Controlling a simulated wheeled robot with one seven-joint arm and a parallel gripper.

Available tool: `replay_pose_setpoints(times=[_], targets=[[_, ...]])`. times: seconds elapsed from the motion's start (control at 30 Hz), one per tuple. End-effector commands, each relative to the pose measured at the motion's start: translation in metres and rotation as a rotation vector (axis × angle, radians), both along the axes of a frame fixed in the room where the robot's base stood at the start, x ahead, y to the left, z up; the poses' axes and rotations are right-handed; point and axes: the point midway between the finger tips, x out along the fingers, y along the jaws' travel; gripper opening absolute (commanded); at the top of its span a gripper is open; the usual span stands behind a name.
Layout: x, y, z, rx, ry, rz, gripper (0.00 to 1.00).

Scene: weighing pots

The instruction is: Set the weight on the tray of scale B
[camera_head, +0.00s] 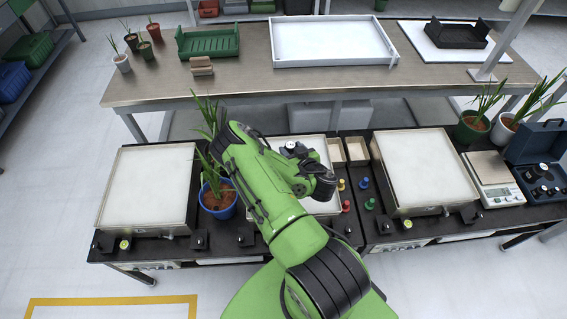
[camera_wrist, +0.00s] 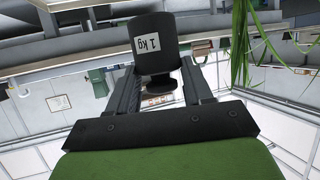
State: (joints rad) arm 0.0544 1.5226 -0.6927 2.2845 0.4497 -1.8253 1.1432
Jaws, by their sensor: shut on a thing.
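In the wrist view, my gripper (camera_wrist: 165,88) is shut on a black weight (camera_wrist: 153,45) labelled "1 kg"; the fingers close on its narrow knob end. In the head view, my green arm reaches over the middle scale, and its bent wrist is above that scale's right part. The middle scale's pale tray (camera_head: 322,207) is largely hidden by the arm. A small dark thing with a pale top (camera_head: 293,149) shows near that tray's far edge; I cannot tell whether it is the held weight. Scale letters are too small to read, so I cannot tell which is B.
A left scale (camera_head: 148,188) and a right scale (camera_head: 425,172) have empty trays. A plant in a blue pot (camera_head: 217,203) stands just left of the middle scale.

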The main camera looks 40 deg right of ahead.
Motion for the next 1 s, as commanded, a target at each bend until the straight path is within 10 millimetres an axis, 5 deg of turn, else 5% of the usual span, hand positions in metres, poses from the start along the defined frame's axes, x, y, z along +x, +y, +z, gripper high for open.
replay_pose_setpoints(times=[0.1,0.5,0.87,0.9,1.0], targets=[[0.0,0.0,-0.028,0.001,-0.001,0.0,0.0],[0.001,0.0,-0.091,-0.001,-0.003,0.0,0.0],[0.001,0.0,-0.094,-0.001,-0.004,0.0,0.0],[0.0,0.0,-0.096,0.0,0.0,-0.002,0.52],[0.0,0.0,-0.096,0.0,0.0,-0.002,0.67]])
